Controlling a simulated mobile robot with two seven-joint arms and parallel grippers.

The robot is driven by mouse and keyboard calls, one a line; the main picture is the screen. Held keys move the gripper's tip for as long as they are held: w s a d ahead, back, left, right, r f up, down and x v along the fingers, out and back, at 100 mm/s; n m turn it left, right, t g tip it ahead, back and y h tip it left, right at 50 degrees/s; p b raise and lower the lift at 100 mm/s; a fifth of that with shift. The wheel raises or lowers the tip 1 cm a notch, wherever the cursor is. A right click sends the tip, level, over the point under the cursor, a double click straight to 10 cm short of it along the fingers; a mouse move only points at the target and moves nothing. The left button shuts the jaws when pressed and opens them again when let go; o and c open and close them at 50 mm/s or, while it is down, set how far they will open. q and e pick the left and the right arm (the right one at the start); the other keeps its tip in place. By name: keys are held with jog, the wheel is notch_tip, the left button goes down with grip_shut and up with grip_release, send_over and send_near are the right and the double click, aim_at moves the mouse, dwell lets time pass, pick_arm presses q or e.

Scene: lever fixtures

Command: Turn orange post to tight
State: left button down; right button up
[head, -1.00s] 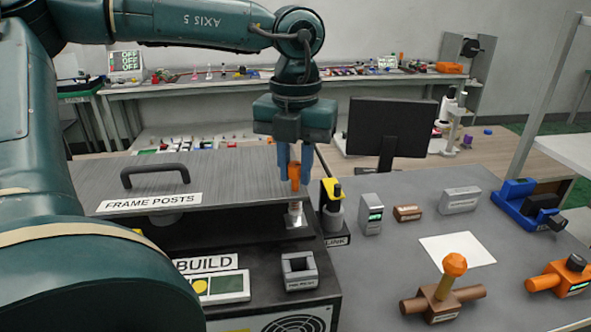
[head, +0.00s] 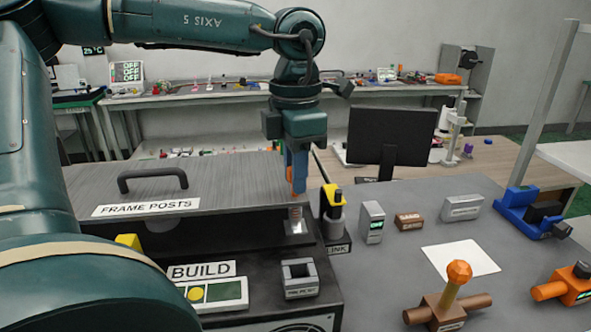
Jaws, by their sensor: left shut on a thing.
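The orange post (head: 291,195) shows as a small bit of orange at the fingertips of my left gripper (head: 297,187). The blue fingers are shut on it and hide most of it. Below the fingers, a silver threaded stem and base (head: 297,228) stand upright at the right end of the black machine under the "FRAME POSTS" panel. The gripper points straight down and is seen nearly edge-on. I cannot read any tight mark on the post. My right gripper is not in view.
A grey panel with a black handle (head: 152,178) lies left of the post. A yellow-and-black lever (head: 332,207) stands close on its right. In front are a "BUILD" button box (head: 215,294) and a grey socket block (head: 299,279). An orange-knobbed lever (head: 455,284) stands farther right.

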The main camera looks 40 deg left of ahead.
pick_arm(q)
jog(key=shift+m, duration=1)
jog(key=c, duration=1.3)
grip_release()
notch_tip(320, 180, up, 13)
jog(key=shift+r+p, duration=0.15)
jog(key=shift+p, duration=0.2)
